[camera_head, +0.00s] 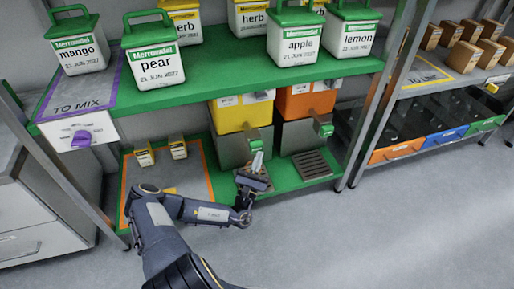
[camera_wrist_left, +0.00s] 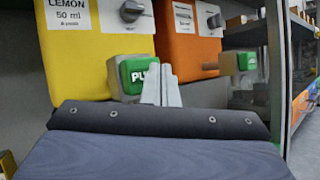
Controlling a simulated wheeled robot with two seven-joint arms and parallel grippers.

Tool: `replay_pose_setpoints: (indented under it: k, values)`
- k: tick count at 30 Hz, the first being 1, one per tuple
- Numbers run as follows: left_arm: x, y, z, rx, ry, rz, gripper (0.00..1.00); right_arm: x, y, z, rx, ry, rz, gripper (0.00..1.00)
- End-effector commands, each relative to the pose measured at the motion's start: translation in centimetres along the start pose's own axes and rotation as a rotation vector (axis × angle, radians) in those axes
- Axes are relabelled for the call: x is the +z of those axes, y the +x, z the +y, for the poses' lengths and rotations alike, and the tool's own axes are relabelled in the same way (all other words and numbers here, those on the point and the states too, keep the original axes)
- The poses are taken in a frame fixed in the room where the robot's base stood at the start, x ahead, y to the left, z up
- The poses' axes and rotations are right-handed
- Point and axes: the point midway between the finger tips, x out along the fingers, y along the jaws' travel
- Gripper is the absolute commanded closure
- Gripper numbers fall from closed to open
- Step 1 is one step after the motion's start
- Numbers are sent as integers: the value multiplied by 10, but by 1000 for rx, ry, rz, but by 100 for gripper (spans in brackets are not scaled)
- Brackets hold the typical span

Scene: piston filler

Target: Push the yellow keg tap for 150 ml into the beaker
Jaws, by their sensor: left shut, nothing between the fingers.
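My left gripper (camera_head: 257,160) is shut and empty, just in front of and below the tap. In the left wrist view its fingertips (camera_wrist_left: 161,72) overlap the tap's right edge; I cannot tell whether they touch. A drip tray lies under the tap, partly hidden by my gripper. I cannot make out a beaker. My right gripper is not in view.
An orange keg (camera_head: 305,101) with its own green tap (camera_head: 325,130) stands to the right, above a drip tray (camera_head: 311,165). The upper shelf (camera_head: 215,75) overhangs the kegs. The floor in front is clear.

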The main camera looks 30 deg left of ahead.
Motion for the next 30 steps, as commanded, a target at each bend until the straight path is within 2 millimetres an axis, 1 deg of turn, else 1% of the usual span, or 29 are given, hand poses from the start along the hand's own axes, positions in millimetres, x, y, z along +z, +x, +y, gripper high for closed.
replay_pose_setpoints:
  k: [13, 17, 24, 30]
  values:
    - [4, -4, -3, -1, -2, 0, 100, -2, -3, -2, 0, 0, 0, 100]
    - [10, -10, -8, 0, -2, 1, 100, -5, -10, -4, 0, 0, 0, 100]
    - [22, -27, -20, 0, -3, 2, 100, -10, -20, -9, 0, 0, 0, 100]
    - [27, -36, -26, 0, 0, -1, 100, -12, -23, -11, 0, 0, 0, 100]
